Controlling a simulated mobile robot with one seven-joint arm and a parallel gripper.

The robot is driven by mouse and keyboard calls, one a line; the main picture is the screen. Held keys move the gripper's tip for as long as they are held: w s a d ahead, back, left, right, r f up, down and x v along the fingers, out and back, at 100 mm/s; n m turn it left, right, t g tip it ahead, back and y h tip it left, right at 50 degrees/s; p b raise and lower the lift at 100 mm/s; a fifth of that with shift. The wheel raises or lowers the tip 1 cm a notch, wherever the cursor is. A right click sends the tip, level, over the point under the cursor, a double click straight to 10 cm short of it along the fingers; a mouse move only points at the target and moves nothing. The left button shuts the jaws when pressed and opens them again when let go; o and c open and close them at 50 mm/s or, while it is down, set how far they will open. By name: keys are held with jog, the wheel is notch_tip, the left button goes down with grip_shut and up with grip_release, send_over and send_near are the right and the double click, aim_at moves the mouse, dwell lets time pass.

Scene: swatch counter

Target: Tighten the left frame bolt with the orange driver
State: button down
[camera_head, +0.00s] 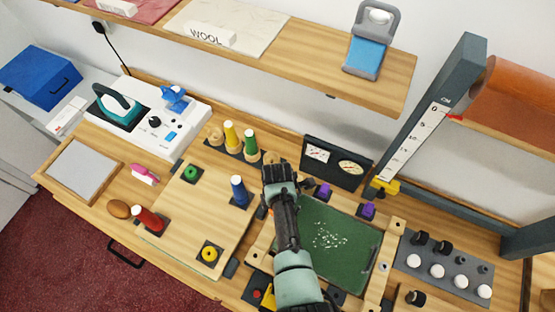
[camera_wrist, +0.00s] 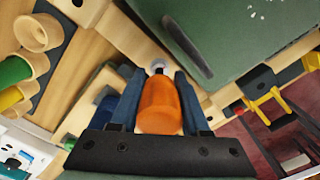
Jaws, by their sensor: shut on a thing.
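My gripper (camera_wrist: 157,80) is shut on the orange driver (camera_wrist: 160,108), whose rounded handle sits between the two blue fingers. A small pale metal part shows just past the far end of the handle, at the wooden frame (camera_wrist: 143,40). I cannot tell whether it is the driver's shank or the left frame bolt, or whether they touch. In the head view my gripper (camera_head: 277,170) is above the upper left part of the wooden frame (camera_head: 388,265) around a green panel (camera_head: 335,240). My arm hides the driver and the frame's left side there.
A gauge box (camera_head: 335,163) stands behind the frame, with purple knobs (camera_head: 322,190) nearby. Colored spools stand on the left, including a blue one (camera_head: 239,190). A grey tray (camera_head: 445,270) with white knobs lies right. A shelf (camera_head: 300,50) hangs above the counter.

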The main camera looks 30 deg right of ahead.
jog(key=m, duration=0.4)
jog(key=shift+s+a, duration=0.1)
jog(key=shift+s, duration=0.05)
jog(key=m, duration=0.4)
jog(key=shift+s+f, duration=0.1)
jog(key=c, duration=0.6)
grip_release()
